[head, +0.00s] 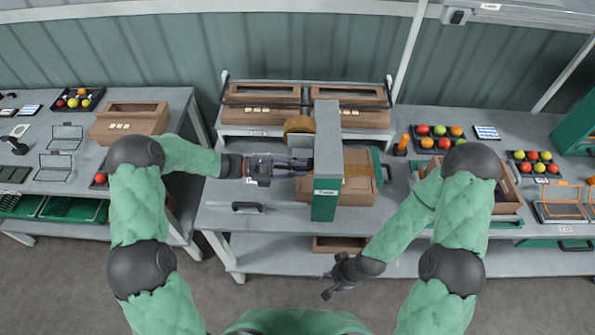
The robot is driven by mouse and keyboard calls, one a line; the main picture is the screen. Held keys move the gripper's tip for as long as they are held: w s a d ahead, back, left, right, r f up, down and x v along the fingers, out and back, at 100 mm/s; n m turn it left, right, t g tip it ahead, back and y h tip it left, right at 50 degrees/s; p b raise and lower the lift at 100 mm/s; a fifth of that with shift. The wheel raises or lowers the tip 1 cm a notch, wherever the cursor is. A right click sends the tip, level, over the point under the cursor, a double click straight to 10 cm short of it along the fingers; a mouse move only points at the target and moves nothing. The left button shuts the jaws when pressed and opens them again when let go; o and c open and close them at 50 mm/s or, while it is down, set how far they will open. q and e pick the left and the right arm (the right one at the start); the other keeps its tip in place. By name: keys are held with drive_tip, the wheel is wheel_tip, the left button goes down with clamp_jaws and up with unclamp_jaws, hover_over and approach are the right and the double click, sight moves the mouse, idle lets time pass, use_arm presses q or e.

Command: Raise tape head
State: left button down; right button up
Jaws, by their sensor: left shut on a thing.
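The tape head (327,150) is a grey and green upright unit with a brown tape roll (299,126) at its left rear. It stands over a cardboard box (357,190) on the grey bench, with a strip of tape along the box top. My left gripper (303,166) reaches in from the left and is shut at the tape head's left side. The part between its fingers is small and mostly hidden. My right gripper (327,288) hangs low in front of the bench, away from the tape head. Its fingers are too small to read clearly.
A black handle (247,207) lies at the bench's front left. The left table holds another carton (130,120).

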use_arm(q)
drive_tip(key=shift+r, duration=0.55)
use_arm(e)
drive_tip(key=shift+r, duration=0.25)
use_arm(q)
drive_tip(key=c, duration=1.2)
unclamp_jaws()
drive_tip(key=shift+a+f, duration=0.1)
drive_tip(key=a, duration=1.2)
drive_tip(key=shift+d, duration=0.1)
